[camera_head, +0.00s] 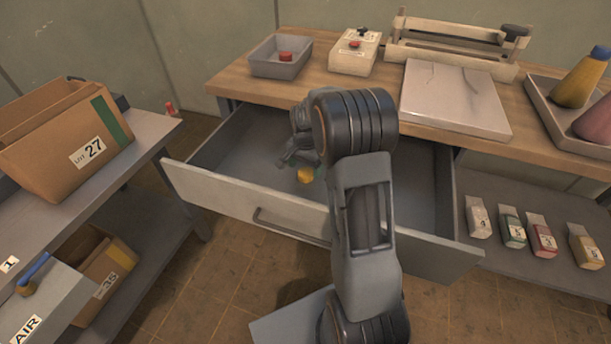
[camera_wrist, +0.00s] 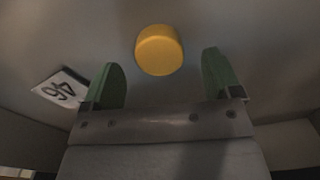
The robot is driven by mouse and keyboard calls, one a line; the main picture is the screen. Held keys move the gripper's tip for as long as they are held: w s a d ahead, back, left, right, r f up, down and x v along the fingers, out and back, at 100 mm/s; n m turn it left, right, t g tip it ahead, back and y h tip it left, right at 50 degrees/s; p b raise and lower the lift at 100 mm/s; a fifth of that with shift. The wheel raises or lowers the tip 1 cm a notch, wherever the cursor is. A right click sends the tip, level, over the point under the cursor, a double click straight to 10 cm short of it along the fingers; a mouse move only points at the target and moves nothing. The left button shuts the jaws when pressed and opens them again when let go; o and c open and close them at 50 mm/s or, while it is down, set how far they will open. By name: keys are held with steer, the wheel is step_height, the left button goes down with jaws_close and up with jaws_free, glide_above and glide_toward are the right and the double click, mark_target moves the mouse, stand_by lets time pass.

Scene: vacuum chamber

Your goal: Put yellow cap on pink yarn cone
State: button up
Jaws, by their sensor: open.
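The yellow cap (camera_head: 306,175) lies on the floor of the open drawer. In the wrist view the yellow cap (camera_wrist: 159,50) is just beyond and between the fingertips, touching neither. My gripper (camera_wrist: 165,85) is open and empty, its two green fingers apart. In the head view my gripper (camera_head: 303,163) reaches down into the drawer close to the cap, partly hidden by my arm. The pink yarn cone (camera_head: 597,120) is at the far right in a tray on the table, cut off by the picture edge.
The drawer (camera_head: 245,200) has raised walls around my gripper. A grey bin (camera_head: 265,68), a switch box (camera_head: 352,62) and a pale slab (camera_head: 455,100) occupy the tabletop.

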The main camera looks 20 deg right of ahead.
step_height(320, 180, down, 3)
steer(key=shift+r, duration=0.15)
steer(key=c, duration=1)
steer(key=shift+r, duration=0.15)
steer(key=shift+r, duration=0.65)
steer(key=s+d+r+p, duration=0.3)
steer(key=s+d+r, duration=0.5)
steer(key=s+r, duration=0.3)
steer(key=shift+s+r, duration=0.25)
steer(key=shift+s, duration=0.05)
